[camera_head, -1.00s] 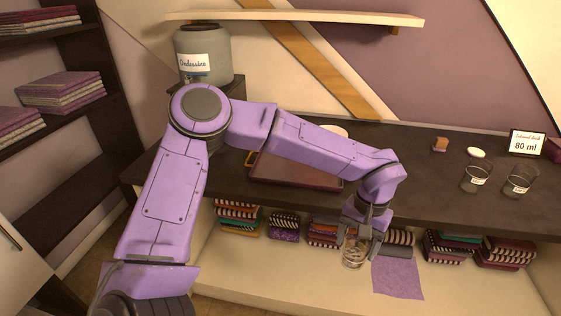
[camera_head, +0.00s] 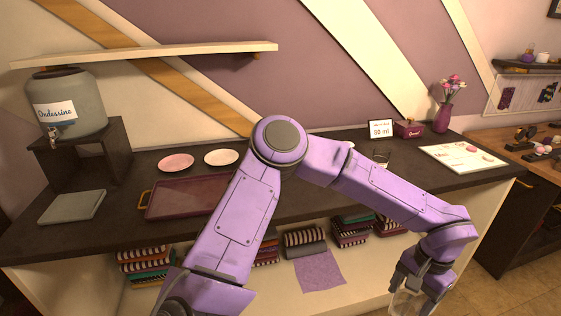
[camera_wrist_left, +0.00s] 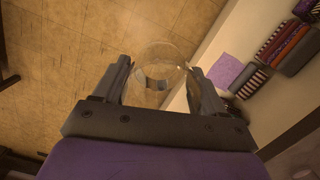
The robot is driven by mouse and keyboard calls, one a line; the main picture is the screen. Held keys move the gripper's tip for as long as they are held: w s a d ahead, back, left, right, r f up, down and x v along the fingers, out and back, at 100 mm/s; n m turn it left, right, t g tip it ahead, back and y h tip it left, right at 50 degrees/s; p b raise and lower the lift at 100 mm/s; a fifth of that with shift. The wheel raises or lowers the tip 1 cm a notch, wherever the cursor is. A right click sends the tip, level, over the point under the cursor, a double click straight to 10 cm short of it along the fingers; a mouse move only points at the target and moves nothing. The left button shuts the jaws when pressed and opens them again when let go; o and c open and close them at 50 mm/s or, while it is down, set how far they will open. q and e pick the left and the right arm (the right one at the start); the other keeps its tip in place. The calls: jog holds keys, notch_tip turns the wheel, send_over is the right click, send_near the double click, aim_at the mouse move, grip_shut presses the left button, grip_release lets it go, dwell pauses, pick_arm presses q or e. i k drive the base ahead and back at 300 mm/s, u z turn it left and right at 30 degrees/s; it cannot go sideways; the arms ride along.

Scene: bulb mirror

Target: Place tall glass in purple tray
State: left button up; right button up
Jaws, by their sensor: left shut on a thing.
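The purple tray (camera_head: 160,206) lies on the dark counter, left of centre in the head view, with a yellow handle showing. My arm covers its right end. My left gripper (camera_head: 412,292) is at the lower right, in front of the counter and below its top. It is shut on a clear glass (camera_head: 402,303), cut by the bottom edge in the head view. In the left wrist view the glass (camera_wrist_left: 163,68) stands out between the two fingers (camera_wrist_left: 158,88), over the tiled floor. My right gripper is not in view.
Pink (camera_head: 176,162) and white (camera_head: 221,157) plates lie behind the tray. A grey dispenser (camera_head: 80,100) stands on the left. Folded cloths (camera_head: 304,241) fill the shelf below.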

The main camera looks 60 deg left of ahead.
aim_at(195, 201)
jog(key=z, duration=0.55)
jog(key=k, duration=1.5)
jog(key=u, duration=1.75)
